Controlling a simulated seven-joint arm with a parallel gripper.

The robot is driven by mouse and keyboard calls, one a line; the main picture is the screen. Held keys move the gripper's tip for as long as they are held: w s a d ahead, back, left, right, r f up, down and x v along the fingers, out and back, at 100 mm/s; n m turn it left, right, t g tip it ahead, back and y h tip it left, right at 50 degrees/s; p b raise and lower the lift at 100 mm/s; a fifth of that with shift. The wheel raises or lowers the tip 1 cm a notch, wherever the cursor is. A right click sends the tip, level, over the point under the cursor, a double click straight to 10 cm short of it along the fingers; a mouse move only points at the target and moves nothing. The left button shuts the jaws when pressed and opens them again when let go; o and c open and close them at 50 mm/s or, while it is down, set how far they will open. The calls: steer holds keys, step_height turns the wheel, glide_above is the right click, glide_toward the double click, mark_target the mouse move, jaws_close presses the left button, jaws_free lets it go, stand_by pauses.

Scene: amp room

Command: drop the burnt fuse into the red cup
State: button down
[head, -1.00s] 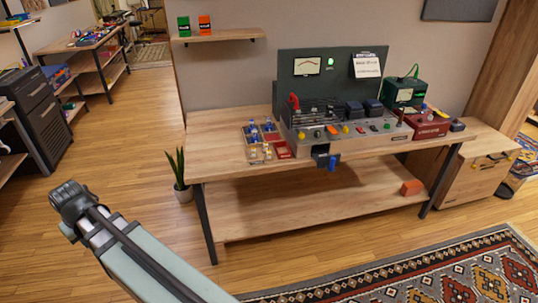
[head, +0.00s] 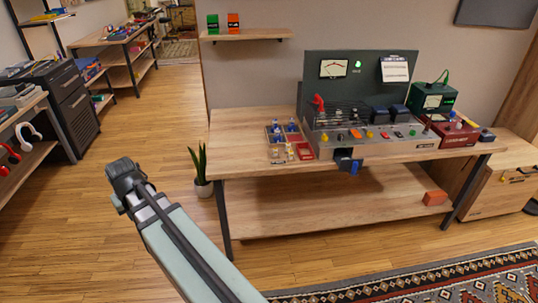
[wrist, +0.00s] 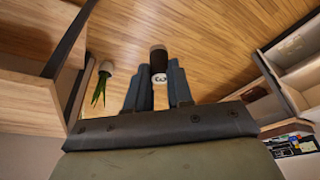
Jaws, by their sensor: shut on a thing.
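In the wrist view, my gripper (wrist: 159,80) has its two dark fingers closed around a small dark brown cylinder with a pale end (wrist: 158,62), which appears to be the burnt fuse. It is held over open wooden floor. I cannot make out a red cup for certain. A small red item (head: 305,151) lies beside a divided tray (head: 284,138) on the workbench (head: 240,125), too small to identify.
A potted plant (head: 202,172) stands left of the bench. Wooden floor lies open at left.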

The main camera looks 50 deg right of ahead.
steer(key=s+d+m+g+h, duration=0.1)
steer(key=s+d+m, duration=0.45)
steer(key=d, duration=1.65)
steer(key=s+d+m+h, duration=0.1)
steer(key=s+d, duration=0.9)
steer(key=d, duration=1.2)
steer(key=s+d+m+g, duration=0.1)
steer(key=s+d+m, duration=0.5)
steer(key=d, duration=1.6)
steer(key=d+n, duration=0.2)
steer(key=w+d+n+t, duration=0.1)
steer(key=d+n, duration=0.1)
steer(key=d, duration=0.1)
steer(key=d+r+n, duration=0.1)
steer(key=d+n, duration=0.2)
steer(key=shift+w+d, duration=0.25)
steer(key=shift+w, duration=0.1)
steer(key=n, duration=0.1)
steer(key=n+t+y, duration=0.1)
steer(key=n+y, duration=0.1)
steer(key=n, duration=0.4)
glide_above(307, 152)
steer(key=shift+s+a+f, duration=0.1)
steer(key=shift+s+f, duration=0.05)
steer(key=shift+f, duration=2.7)
